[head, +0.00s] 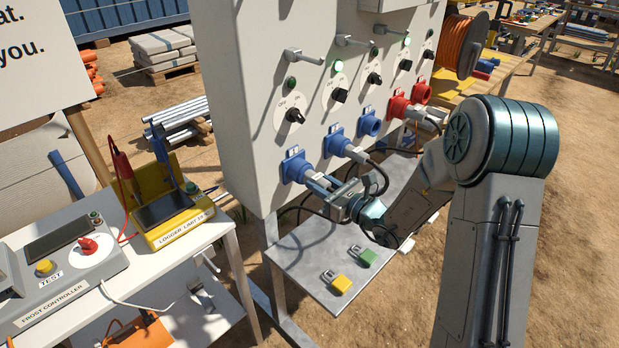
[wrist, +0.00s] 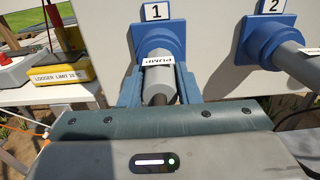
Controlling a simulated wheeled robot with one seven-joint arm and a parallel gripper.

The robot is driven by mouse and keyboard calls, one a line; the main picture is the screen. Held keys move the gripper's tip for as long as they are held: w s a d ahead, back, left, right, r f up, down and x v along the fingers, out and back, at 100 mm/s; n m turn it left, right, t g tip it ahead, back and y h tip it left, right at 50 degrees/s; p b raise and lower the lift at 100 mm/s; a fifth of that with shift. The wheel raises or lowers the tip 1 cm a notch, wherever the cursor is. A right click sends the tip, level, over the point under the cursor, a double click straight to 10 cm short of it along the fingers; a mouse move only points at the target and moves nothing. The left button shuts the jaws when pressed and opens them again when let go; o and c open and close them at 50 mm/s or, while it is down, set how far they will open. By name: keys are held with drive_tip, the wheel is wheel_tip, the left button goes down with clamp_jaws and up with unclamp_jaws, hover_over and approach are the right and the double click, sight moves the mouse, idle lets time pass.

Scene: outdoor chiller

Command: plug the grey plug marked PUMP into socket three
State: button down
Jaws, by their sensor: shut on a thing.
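The grey plug marked PUMP (wrist: 160,78) sits in the mouth of the blue socket marked 1 (wrist: 158,38); I cannot tell how deep. My gripper (wrist: 160,88) is shut on this plug, with one finger on each side. Socket three (head: 369,122), the third from the left, is blue and looks empty. Its number is not readable.
A grey plug (head: 354,152) is in socket 2 (head: 335,140). Another plug (head: 424,117) is at a red socket (head: 397,106). Rotary switches (head: 295,115) line the grey panel above. A metal shelf (head: 305,254) below holds yellow and green padlocks. Dark cables hang near my gripper.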

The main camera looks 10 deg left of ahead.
drive_tip(key=shift+s+d, duration=0.1)
drive_tip(key=shift+d, duration=0.05)
drive_tip(key=shift+s+d, duration=0.2)
drive_tip(key=shift+d, duration=0.05)
drive_tip(key=shift+s+d, duration=0.1)
drive_tip(key=shift+d, duration=0.05)
drive_tip(key=shift+v, duration=2.75)
drive_tip(key=c, duration=1.8)
unclamp_jaws()
drive_tip(key=shift+c, duration=0.2)
clamp_jaws()
